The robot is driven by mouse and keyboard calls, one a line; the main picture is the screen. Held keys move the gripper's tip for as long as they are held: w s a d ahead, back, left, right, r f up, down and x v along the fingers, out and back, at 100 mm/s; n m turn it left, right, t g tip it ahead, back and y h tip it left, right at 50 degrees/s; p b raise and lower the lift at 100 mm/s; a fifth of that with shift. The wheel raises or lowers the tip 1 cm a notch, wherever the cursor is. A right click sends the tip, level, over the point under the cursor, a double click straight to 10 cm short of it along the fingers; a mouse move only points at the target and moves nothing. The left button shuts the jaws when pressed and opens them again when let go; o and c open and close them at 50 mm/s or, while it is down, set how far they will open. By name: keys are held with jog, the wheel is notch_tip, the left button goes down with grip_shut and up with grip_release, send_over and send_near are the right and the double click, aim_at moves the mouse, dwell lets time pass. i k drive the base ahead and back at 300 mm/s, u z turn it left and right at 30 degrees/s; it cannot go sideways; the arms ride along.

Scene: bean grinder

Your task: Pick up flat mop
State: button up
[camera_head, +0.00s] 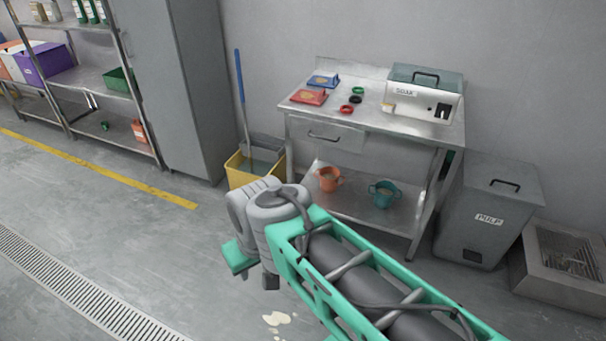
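A mop with a long blue handle (240,78) leans upright against the grey wall. Its lower end goes down into a yellow bucket (238,177) on the floor between the grey cabinet and the steel table. The mop head is hidden in or behind the bucket, so I cannot tell its shape. My teal arm comes in from the lower right, with a grey joint in front of the bucket's lower right and the table. A small teal part of my arm shows left of this joint. My gripper's fingers cannot be made out.
The steel table (385,133) carries a soak box (410,95) and colored items; two mugs stand on its lower shelf. A tall grey cabinet (170,85) is left of the bucket. A pulp bin (480,225) stands right. White spill (277,319) marks the floor. Left floor is clear.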

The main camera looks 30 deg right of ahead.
aim_at(236, 52)
jog(key=z, duration=0.1)
jog(key=i, duration=4.05)
jog(key=z, duration=0.65)
